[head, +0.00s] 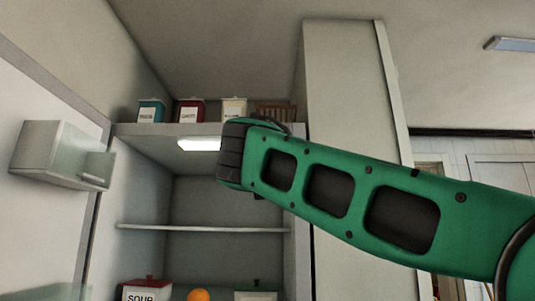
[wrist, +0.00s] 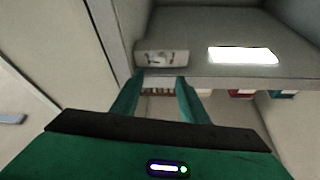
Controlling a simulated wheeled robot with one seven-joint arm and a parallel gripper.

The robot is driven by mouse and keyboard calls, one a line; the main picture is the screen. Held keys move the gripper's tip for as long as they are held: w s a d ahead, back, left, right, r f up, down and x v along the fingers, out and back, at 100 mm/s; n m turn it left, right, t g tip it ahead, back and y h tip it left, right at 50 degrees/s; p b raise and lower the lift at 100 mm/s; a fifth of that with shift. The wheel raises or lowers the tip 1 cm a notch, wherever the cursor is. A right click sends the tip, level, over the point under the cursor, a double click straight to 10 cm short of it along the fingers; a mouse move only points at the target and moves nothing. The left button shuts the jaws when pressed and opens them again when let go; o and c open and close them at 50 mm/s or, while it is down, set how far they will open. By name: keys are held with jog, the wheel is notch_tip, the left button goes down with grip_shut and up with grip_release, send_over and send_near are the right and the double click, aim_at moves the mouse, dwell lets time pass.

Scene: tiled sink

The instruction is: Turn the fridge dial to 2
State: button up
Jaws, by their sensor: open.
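The fridge (head: 150,226) stands open in the head view, with its door (head: 45,215) at the left. In the wrist view, a small pale panel (wrist: 162,55) with dark marks, likely the dial panel, is on the fridge ceiling beside the bright lamp (wrist: 243,55). Its marks are too small to read. My gripper (wrist: 160,76) is open and empty, its two green fingers reaching toward the panel; contact cannot be told. In the head view my arm's dark end (head: 235,152) is in front of the upper fridge, right of the lamp, and the panel is hidden.
Canisters (head: 151,111) and a brown rack (head: 275,112) stand on top of the fridge. A shelf (head: 200,228) crosses the interior. Below it are a soup canister (head: 140,290) and an orange ball (head: 199,295). A tall cabinet (head: 345,80) stands at the right.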

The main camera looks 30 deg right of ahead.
jog(key=x, duration=1)
jog(key=shift+w+d, duration=0.2)
jog(key=shift+c, duration=0.2)
grip_shut()
